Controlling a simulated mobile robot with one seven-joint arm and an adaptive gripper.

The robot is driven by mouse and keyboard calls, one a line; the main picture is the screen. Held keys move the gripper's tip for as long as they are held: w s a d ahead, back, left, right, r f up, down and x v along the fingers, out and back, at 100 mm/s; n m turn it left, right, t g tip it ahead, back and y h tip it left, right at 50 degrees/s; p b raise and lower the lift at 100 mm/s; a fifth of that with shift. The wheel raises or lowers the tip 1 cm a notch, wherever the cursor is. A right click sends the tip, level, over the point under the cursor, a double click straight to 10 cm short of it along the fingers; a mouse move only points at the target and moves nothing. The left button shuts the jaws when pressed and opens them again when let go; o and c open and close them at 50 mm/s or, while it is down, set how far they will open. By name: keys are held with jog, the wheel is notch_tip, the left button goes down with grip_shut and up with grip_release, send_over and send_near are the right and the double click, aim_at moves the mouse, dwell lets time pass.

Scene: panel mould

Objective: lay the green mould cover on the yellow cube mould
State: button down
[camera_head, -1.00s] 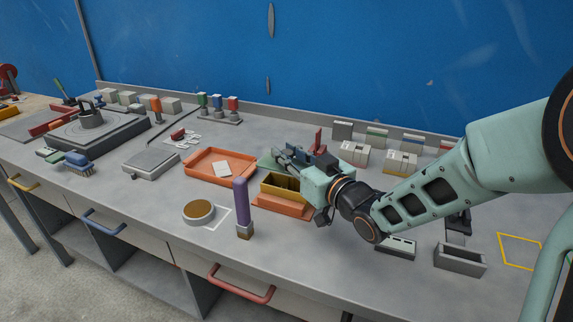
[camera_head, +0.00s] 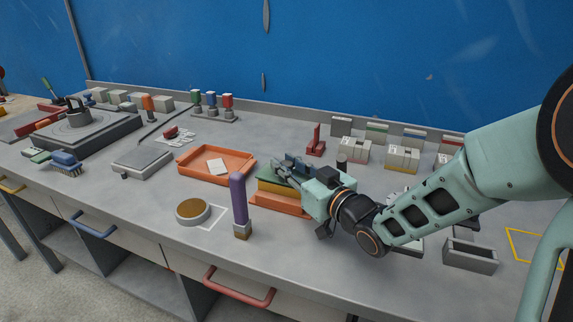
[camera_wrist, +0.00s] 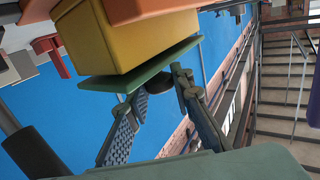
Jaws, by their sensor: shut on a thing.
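The yellow cube mould (camera_head: 268,188) stands on an orange base (camera_head: 268,204) in mid-bench; the wrist view, which is turned over, shows the mould's yellow side (camera_wrist: 115,38). The green mould cover (camera_head: 276,181) is at the mould's top, and its green plate (camera_wrist: 145,68) lies along the mould's open side in the wrist view. I cannot tell whether it rests fully on the rim. My gripper (camera_head: 285,170) is over the cover, its fingers (camera_wrist: 160,84) shut on the cover's dark middle part. The fingers hide part of the cover in the head view.
An orange tray (camera_head: 190,172) with a pale card is just left of the mould. A purple-handled tool (camera_head: 239,200) stands upright in front, beside a round brown-topped dish (camera_head: 193,211). A red upright piece (camera_head: 316,140) and several grey blocks are behind.

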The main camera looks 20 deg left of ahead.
jog(key=c, duration=1.7)
grip_release()
jog(key=shift+r+p, duration=0.5)
jog(key=shift+p, duration=0.15)
jog(key=shift+s+d+r, duration=0.1)
jog(key=shift+d+r, duration=0.1)
jog(key=shift+d, duration=0.05)
jog(key=shift+b+v, duration=2.25)
jog(key=shift+v, duration=3.5)
jog(key=shift+f, duration=0.15)
